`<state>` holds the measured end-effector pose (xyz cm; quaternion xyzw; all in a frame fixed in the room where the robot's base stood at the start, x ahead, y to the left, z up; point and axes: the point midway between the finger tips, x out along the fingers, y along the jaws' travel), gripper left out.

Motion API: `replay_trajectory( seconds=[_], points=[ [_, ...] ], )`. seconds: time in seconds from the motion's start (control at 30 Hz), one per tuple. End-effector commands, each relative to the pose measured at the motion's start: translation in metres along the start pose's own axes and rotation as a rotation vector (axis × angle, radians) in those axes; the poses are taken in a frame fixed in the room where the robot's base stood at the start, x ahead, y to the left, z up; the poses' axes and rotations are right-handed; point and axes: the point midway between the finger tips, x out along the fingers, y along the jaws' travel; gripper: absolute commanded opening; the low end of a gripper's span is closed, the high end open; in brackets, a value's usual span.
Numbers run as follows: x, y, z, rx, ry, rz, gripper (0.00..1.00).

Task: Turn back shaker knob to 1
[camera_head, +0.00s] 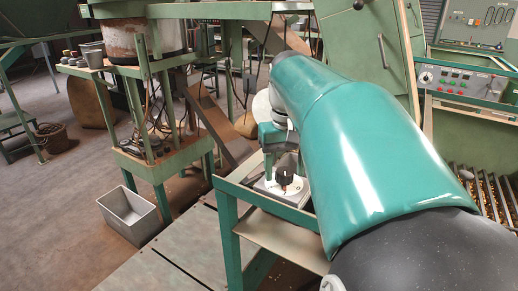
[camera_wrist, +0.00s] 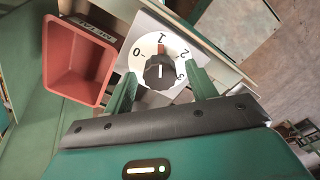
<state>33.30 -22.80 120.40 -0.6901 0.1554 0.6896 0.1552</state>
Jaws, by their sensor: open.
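The shaker knob (camera_wrist: 158,72) is black and sits on a round white dial (camera_wrist: 143,48) marked 0, 1, 2 and 3 in the wrist view. A pale line on the knob runs up toward a red mark near the 1. My gripper (camera_wrist: 163,78) is open, with one green finger at each side of the knob. Gaps show beside the knob; I cannot tell whether a finger touches it. In the head view the knob (camera_head: 285,175) stands on its pale plate, just below my gripper, which my arm partly hides.
A red open bin (camera_wrist: 80,65) with a label beside it stands left of the dial in the wrist view. In the head view, a green frame (camera_head: 229,240) stands around the knob's plate. A grey bin (camera_head: 130,214) is on the floor at left.

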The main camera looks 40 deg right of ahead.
Motion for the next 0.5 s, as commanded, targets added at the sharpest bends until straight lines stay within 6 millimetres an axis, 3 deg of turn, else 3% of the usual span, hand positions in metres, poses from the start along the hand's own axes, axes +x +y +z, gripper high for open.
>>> replay_trajectory(
  seconds=[0.17,0.5],
  points=[
    [-0.02,0.0,-0.001,0.0,0.003,0.001,0.57],
    [-0.094,0.0,-0.001,0.0,0.004,0.001,0.57]
  ],
)
